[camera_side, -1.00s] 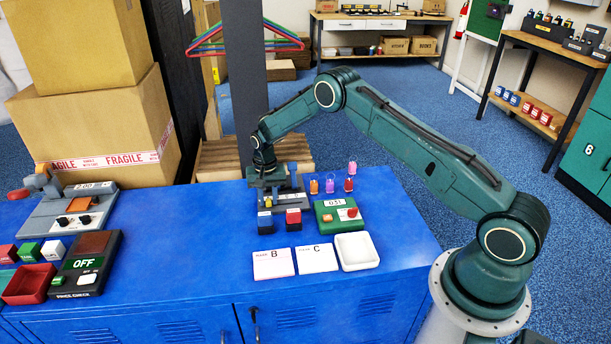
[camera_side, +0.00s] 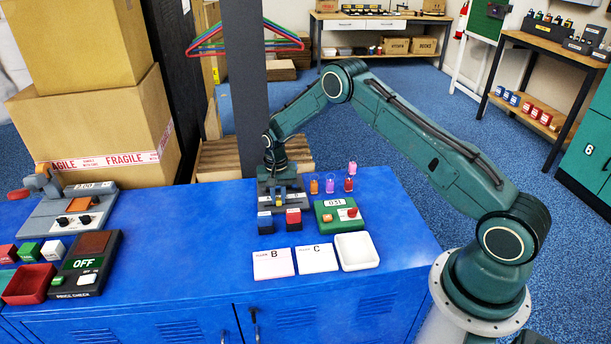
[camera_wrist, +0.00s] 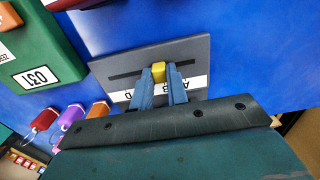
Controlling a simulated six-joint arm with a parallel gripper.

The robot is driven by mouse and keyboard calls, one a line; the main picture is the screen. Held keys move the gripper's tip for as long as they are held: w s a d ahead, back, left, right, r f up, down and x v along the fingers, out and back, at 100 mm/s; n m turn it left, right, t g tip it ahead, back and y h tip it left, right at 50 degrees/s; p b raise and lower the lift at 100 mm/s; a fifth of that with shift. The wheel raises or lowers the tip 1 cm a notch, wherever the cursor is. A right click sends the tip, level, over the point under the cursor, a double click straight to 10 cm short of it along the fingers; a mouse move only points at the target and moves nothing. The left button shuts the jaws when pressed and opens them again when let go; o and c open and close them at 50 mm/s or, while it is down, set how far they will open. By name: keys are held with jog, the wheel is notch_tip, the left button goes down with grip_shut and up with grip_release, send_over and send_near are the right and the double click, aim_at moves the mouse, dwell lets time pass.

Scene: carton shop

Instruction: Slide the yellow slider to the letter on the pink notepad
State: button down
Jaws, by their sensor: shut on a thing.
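The yellow slider (camera_wrist: 159,71) stands in the dark slot of a grey slider panel (camera_wrist: 120,67) with a white letter strip. My gripper (camera_wrist: 159,84) is shut on the slider, a blue finger on each side of it. The fingers hide part of the strip, so the slider's letter is unclear. In the side view my gripper (camera_side: 281,196) is over the panel at the back of the blue bench. Two notepads lie at the front: the left one (camera_side: 273,264) has a pinkish edge and reads B, the right one (camera_side: 317,259) reads C.
A green box marked 031 (camera_side: 338,210) stands just right of the panel, with small orange, purple and red tags behind it. A white tray (camera_side: 356,251) lies right of the notepads.

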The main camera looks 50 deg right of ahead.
jog(key=c, duration=1.4)
grip_release()
jog(key=shift+o, duration=0.2)
jog(key=shift+r, duration=0.1)
notch_tip(320, 180, up, 14)
notch_tip(320, 180, up, 12)
jog(key=n+t, duration=0.1)
jog(key=n, duration=0.1)
send_over(278, 199)
jog(key=s+a, duration=0.3)
jog(key=s, duration=0.2)
jog(key=s+a+r+n+t, duration=0.2)
jog(key=s+a+r, duration=0.2)
jog(key=s+r, duration=0.65)
jog(key=s+a+n+t, duration=0.1)
jog(key=s+a+n, duration=0.1)
jog(key=s, duration=0.9)
jog(key=s+a+n+t, duration=0.1)
jog(key=s+a+n, duration=0.1)
jog(key=s, duration=1)
jog(key=shift+r+n+t, duration=0.3)
jog(key=shift+r+n, duration=0.05)
jog(key=shift+n, duration=0.15)
